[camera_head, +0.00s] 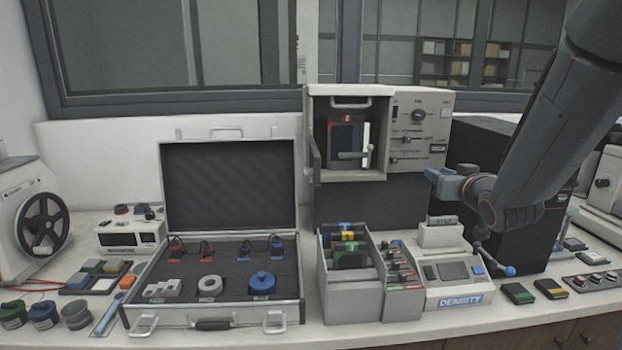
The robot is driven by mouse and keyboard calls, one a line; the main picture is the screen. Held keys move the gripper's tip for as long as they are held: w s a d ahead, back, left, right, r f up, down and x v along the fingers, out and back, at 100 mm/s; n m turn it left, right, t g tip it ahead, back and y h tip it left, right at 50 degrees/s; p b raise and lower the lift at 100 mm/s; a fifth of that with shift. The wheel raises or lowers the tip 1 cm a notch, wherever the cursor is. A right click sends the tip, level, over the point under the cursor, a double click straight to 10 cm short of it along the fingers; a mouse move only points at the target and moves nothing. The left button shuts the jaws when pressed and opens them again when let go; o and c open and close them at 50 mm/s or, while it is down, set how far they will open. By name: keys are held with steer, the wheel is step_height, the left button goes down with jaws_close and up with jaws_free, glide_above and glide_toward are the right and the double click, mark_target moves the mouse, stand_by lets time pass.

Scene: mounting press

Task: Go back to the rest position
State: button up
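My arm comes in from the upper right. My gripper (440,175) is in front of the lower right of the mounting press, above the density device, with its blue-grey end pointing left. I see it side-on and small, so I cannot tell whether its fingers are open or shut. No held object can be made out. The mounting press (422,125) stands at the back centre, with a dial and sliders on its right panel. Its chamber is open and shows a dark block (345,138) with a red label, a pale strip and a grey handle.
An open case (228,318) with tools stands at left centre. A grey bin of coloured cards (352,305) and the density device (460,300) stand in front of the press. A black cabinet (525,225) is behind my wrist. Small coloured blocks lie at both sides.

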steer(key=s+a+f+g, duration=0.2)
steer(key=s+f, duration=0.2)
steer(key=f, duration=0.1)
steer(key=s+a+f+g+h, duration=0.1)
steer(key=s+a+f+g, duration=0.1)
steer(key=s+f+g, duration=0.1)
steer(key=s+a+f+g, duration=0.2)
steer(key=s+f+g, duration=0.1)
steer(key=s+f, duration=0.2)
steer(key=shift+a+f+m, duration=0.15)
steer(key=shift+f+m, duration=0.25)
steer(key=shift+f, duration=0.45)
steer(key=s+a+f+g, duration=0.2)
steer(key=s+a+g, duration=0.1)
steer(key=s, duration=0.5)
steer(key=s+a+f+g, duration=0.3)
steer(key=s+g, duration=0.1)
steer(key=s, duration=0.5)
steer(key=shift+a+f, duration=0.2)
steer(key=shift+f, duration=0.15)
